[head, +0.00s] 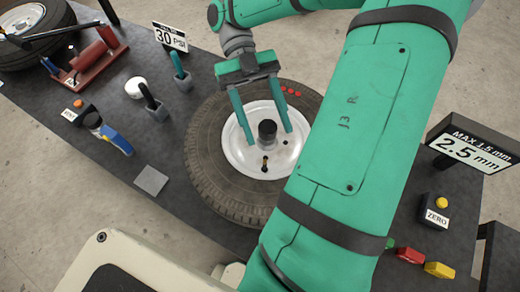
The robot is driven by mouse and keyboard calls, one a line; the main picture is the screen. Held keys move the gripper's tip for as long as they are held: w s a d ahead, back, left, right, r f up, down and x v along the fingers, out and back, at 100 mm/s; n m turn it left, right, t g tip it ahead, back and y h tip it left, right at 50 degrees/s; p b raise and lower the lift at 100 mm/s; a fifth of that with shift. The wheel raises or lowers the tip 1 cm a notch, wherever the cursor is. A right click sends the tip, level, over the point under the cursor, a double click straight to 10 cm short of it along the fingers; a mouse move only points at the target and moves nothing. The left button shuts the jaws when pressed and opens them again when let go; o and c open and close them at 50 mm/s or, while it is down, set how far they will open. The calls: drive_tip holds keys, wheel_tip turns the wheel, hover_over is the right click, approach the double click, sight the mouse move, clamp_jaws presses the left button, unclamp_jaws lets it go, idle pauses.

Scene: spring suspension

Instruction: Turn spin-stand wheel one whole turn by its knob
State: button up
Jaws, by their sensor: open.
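The spin-stand wheel (205,160) lies flat on the dark bench, a black tyre around a white rim (238,150). A black cylinder (267,129) stands up near the rim's middle. A smaller dark stem with a brass-coloured base (264,163) sits nearer me on the rim. I cannot tell for certain which is the knob. Red marks (291,92) show on the tyre's far right part. My gripper (270,136) is open over the rim, one finger on each side of the black cylinder in the picture. Contact and height cannot be told. My arm hides the wheel's right side.
A red pump-like device (95,60) and another tyre (40,40) are at far left.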

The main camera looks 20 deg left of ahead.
drive_tip(key=s+d+r, duration=0.2)
drive_tip(key=s+r, duration=0.2)
drive_tip(key=s, duration=0.5)
drive_tip(key=shift+s+d+r, duration=0.15)
drive_tip(key=shift+d+r, duration=0.2)
drive_tip(key=shift+d, duration=0.05)
